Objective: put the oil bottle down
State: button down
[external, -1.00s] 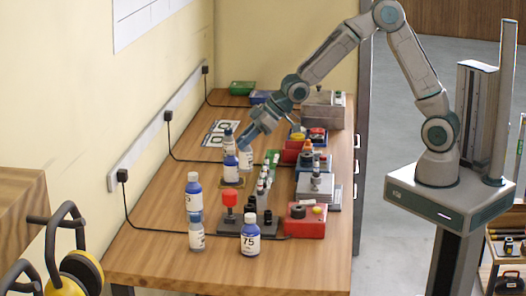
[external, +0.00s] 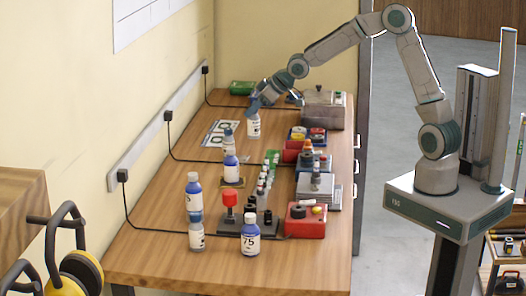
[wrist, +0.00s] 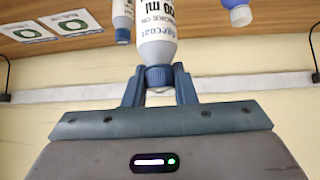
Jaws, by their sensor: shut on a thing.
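The oil bottle (external: 253,127) is white with a printed label. In the wrist view its body (wrist: 156,32) and blue cap (wrist: 159,75) show, with the far end of the body cut off by the frame. My gripper (external: 254,106) is shut on its cap end, one finger on each side, also seen in the wrist view (wrist: 159,88). The bottle looks upright over the back part of the bench (external: 160,247). I cannot tell whether its base touches the wood.
A similar bottle (external: 228,141) stands just left and nearer, beside printed cards (external: 220,128). Another blue-and-white bottle (external: 231,168) stands on a small mat further forward. A metal box (external: 324,108) and a green bin (external: 242,88) are behind. Trays line the right side.

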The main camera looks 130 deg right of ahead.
jog(key=s+d+m+g+h+b, duration=0.1)
jog(key=s+d+m+g+b, duration=0.15)
jog(key=s+d, duration=0.75)
send_over(232, 139)
jog(key=s+a, duration=0.2)
jog(key=shift+m+t, duration=0.25)
jog(key=shift+m, duration=0.1)
jog(key=f, duration=0.4)
jog(key=f+b, duration=0.1)
jog(key=f, duration=0.1)
jog(key=shift+w+a+f, duration=0.1)
jog(key=shift+w+a, duration=0.05)
jog(key=shift+w, duration=0.1)
jog(key=shift+f, duration=2)
jog(key=shift+f, duration=0.1)
jog(key=c, duration=1.2)
grip_release()
